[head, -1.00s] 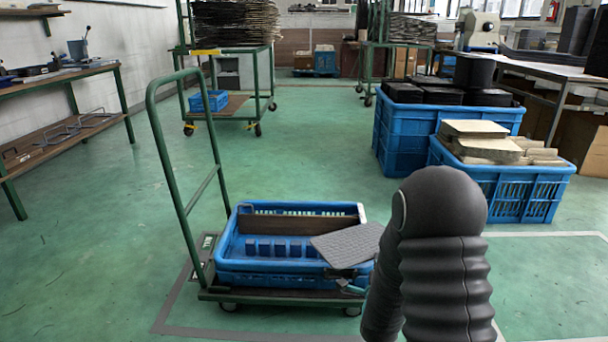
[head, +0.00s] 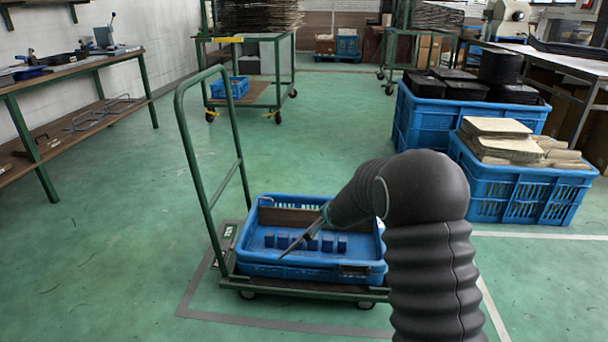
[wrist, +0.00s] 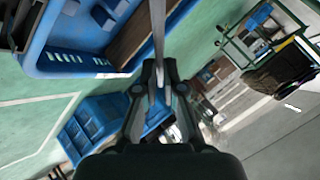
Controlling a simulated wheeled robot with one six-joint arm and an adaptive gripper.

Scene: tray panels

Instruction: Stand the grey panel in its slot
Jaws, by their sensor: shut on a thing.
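The grey panel (head: 300,242) shows nearly edge-on as a thin slanted strip in the head view, over the blue tray (head: 262,262). My gripper (head: 324,216) is shut on its upper right end. In the wrist view the panel (wrist: 158,28) is a thin grey strip running up from between the fingers of my gripper (wrist: 160,88). A row of several blue blocks (head: 342,244) with gaps between them stands on the tray floor. The panel's lower edge overlaps the row in the picture; I cannot tell whether it touches. A brown panel (head: 286,216) stands along the tray's back side.
The tray sits on a green trolley whose upright handle (head: 180,120) rises at the left. Blue crates (head: 520,185) with black and tan goods stand at the right. A bench (head: 85,72) lines the left wall. The green floor around the trolley is clear.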

